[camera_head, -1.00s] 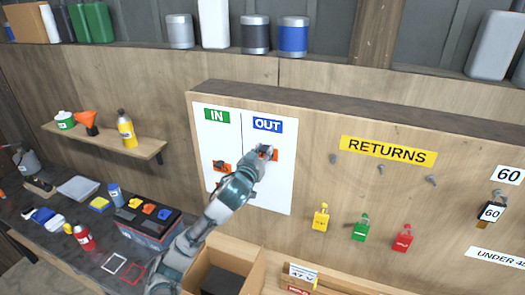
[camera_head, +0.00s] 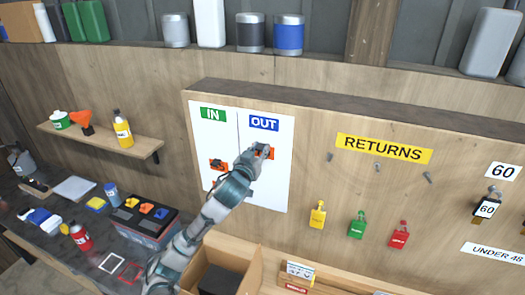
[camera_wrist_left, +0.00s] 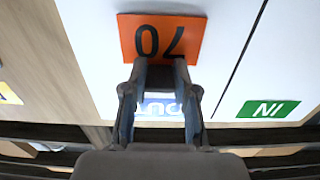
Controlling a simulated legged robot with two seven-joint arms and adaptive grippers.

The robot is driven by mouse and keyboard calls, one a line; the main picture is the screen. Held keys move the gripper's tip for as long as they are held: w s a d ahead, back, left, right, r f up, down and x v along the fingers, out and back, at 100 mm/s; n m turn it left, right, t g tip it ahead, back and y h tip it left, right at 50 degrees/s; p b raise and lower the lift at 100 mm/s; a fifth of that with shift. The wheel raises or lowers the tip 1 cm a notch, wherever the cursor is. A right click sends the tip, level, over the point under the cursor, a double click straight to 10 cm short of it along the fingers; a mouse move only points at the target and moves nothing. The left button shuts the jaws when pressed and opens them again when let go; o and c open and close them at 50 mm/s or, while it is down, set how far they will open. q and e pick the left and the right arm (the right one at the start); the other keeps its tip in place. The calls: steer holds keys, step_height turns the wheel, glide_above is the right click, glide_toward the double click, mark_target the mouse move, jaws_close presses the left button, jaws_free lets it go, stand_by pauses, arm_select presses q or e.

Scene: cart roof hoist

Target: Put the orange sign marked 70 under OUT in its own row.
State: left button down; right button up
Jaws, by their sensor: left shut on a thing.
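The orange sign marked 70 (camera_wrist_left: 162,38) shows upside down in the left wrist view, between the fingertips of my left gripper (camera_wrist_left: 160,72). In the head view the gripper (camera_head: 262,153) is shut on the sign (camera_head: 271,154) below the blue OUT label (camera_head: 264,123) on the white board (camera_head: 275,192). The gripper hides part of the sign; whether the sign touches the board I cannot tell. Another orange sign (camera_head: 217,165) is on the board under the green IN label (camera_head: 213,114). A further orange piece below it is mostly hidden by my arm. My right gripper is out of view.
A yellow RETURNS label (camera_head: 384,148) with several hooks is right of the board. Yellow (camera_head: 317,215), green (camera_head: 357,225) and red (camera_head: 399,234) tags hang below it. An open cardboard box (camera_head: 247,270) stands under the board. A shelf with bottles (camera_head: 100,139) is at left.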

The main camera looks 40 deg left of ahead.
arm_select(q)
steer(key=shift+s+a+f, duration=0.1)
steer(key=shift+a+f, duration=0.1)
steer(key=shift+a, duration=0.15)
steer(key=shift+d+r, duration=0.1)
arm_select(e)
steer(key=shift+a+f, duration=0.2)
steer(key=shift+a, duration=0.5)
arm_select(q)
steer(key=shift+d, duration=0.1)
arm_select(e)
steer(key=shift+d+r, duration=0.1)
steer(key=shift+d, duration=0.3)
arm_select(q)
steer(key=shift+a, duration=0.25)
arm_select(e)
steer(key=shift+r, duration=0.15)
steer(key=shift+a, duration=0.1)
